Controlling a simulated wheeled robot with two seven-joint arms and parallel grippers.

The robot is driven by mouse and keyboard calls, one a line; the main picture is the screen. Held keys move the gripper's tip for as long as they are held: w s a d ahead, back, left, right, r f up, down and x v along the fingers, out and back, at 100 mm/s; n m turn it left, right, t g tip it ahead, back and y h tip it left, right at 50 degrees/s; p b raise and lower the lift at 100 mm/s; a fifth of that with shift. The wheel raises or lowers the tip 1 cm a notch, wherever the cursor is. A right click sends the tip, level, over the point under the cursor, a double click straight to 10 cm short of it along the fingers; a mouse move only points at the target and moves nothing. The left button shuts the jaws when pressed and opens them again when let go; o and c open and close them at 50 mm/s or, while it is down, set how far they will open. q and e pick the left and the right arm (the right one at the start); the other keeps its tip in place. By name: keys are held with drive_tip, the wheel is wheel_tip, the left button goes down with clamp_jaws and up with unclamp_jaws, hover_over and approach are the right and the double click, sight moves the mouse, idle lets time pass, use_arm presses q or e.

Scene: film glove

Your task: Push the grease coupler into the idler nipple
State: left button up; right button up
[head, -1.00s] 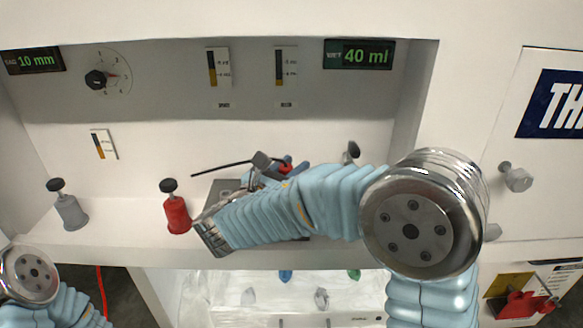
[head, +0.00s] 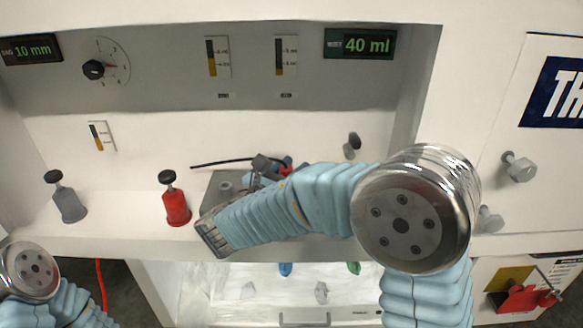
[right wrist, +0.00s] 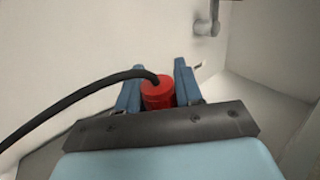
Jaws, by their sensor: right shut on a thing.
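The grease coupler, a red cylinder with a black hose (right wrist: 85,101), shows between the blue fingers of my right gripper (right wrist: 159,88). The gripper is shut on the coupler (right wrist: 158,94). In the head view the right gripper (head: 276,172) is at the back of the shelf, mostly hidden by my blue-sleeved arm. A grey fitting (head: 351,146) stands out from the back wall to the right of the gripper; it also shows in the right wrist view (right wrist: 207,24), apart from the coupler. I cannot tell whether it is the idler nipple. My left gripper is out of view.
A red knob-topped post (head: 175,203) and a grey one (head: 67,200) stand on the shelf left of my right arm. A grey plate (head: 218,190) lies partly under the arm. A lit bay with small coloured pieces opens below.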

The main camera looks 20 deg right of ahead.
drive_tip(key=shift+f, duration=0.15)
drive_tip(key=o, duration=1.1)
drive_tip(key=v, duration=1.3)
drive_tip(key=shift+s+a+b, duration=0.25)
drive_tip(key=shift+b, duration=0.15)
